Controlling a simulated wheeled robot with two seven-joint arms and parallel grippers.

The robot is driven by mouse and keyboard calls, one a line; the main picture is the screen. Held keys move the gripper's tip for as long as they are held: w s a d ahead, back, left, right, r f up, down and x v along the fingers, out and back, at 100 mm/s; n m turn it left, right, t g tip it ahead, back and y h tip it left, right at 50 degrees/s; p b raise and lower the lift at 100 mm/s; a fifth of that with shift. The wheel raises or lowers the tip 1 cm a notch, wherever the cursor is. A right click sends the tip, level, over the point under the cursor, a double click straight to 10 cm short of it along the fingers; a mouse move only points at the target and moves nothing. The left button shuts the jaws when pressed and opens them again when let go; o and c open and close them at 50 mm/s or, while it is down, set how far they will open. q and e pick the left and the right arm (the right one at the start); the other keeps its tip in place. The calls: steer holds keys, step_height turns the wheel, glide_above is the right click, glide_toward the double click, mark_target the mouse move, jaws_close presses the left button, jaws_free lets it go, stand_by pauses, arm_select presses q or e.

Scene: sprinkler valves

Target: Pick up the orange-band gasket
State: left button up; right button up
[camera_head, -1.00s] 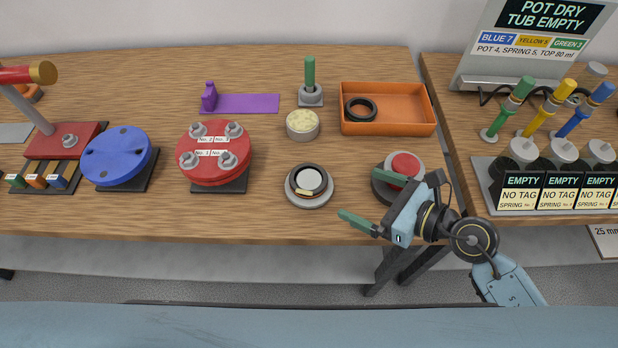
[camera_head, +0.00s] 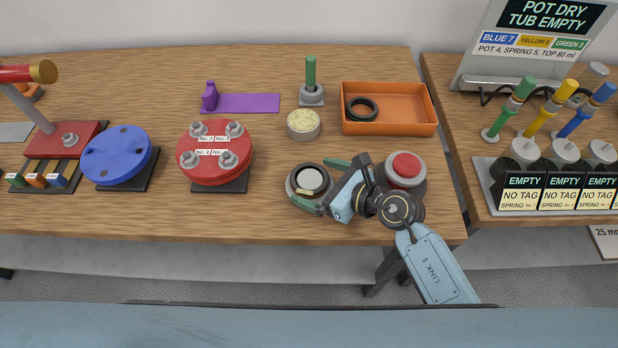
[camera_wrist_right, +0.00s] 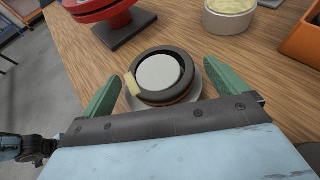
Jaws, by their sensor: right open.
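A black ring gasket (camera_head: 296,180) sits around a pale round centre on a grey round base (camera_head: 294,196) near the table's front edge. In the right wrist view the black ring (camera_wrist_right: 150,59) has a thin orange-brown band low on its side and a cream tab (camera_wrist_right: 132,84) at its left. My right gripper (camera_head: 321,182) is open, with its green fingers on either side of the ring's near part. In the wrist view the open jaws (camera_wrist_right: 160,82) straddle the ring, and I cannot tell whether they touch it. My left gripper is not in view.
A red-topped round button (camera_head: 406,166) stands close right of my right gripper. Behind are a cream-filled cup (camera_head: 303,123), a green-handled peg (camera_head: 310,75) and an orange tray (camera_head: 405,126) holding another black ring (camera_head: 362,108). A red flanged disc (camera_head: 214,170) stands left.

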steer(key=shift+w+a+f, duration=0.15)
steer(key=shift+w+a, duration=0.05)
steer(key=shift+a, duration=0.1)
steer(key=shift+c, duration=0.4)
steer(key=c, duration=1)
